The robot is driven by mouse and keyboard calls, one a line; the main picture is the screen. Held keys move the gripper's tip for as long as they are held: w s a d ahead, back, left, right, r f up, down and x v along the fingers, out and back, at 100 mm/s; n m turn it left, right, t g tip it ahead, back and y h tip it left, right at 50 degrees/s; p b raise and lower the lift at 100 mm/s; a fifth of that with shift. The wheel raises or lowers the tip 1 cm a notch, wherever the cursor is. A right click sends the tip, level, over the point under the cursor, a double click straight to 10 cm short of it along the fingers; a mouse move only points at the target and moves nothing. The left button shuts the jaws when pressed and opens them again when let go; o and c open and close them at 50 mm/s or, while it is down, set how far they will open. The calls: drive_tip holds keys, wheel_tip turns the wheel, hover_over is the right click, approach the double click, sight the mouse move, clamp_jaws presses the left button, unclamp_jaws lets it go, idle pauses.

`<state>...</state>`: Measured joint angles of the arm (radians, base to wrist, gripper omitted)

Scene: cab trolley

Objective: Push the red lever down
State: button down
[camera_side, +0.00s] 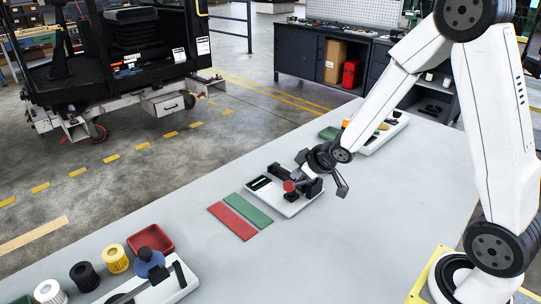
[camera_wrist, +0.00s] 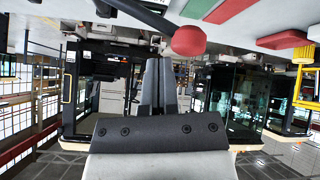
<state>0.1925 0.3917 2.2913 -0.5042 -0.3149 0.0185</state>
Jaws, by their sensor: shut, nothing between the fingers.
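The red lever's round knob (camera_side: 289,186) stands on a dark stem on a small white-based unit (camera_side: 291,208) in the middle of the table. The knob also shows large near the top of the wrist view (camera_wrist: 188,40), where the table appears at the top. My gripper (camera_side: 301,157) is shut and empty, reaching in over the back of this unit, above and behind the knob in the side view. Its fingers lie together in the wrist view (camera_wrist: 159,62), with the knob just beyond and to the right of the tips. I see no contact with the knob.
Red (camera_side: 232,221) and green (camera_side: 246,208) strips lie left of the unit. A blue-knobbed unit (camera_side: 150,263), a red tray (camera_side: 151,239) and several filters (camera_side: 85,277) stand front left. Another white unit (camera_side: 383,137) is behind my gripper. The table's right middle is clear.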

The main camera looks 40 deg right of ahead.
sight(294, 187)
drive_tip(key=shift+a+f, duration=0.3)
drive_tip(key=shift+f, duration=0.45)
drive_tip(key=shift+a+f, duration=0.3)
drive_tip(key=shift+f, duration=0.4)
drive_tip(key=shift+a+f, duration=0.3)
drive_tip(key=shift+f, duration=0.45)
idle(3.8)
drive_tip(key=shift+r, duration=0.1)
drive_tip(key=shift+d+r, duration=0.35)
drive_tip(key=shift+r, duration=0.5)
drive_tip(key=shift+d+r, duration=0.3)
drive_tip(key=shift+r, duration=0.6)
drive_tip(key=shift+d+r, duration=0.35)
drive_tip(key=shift+r, duration=0.5)
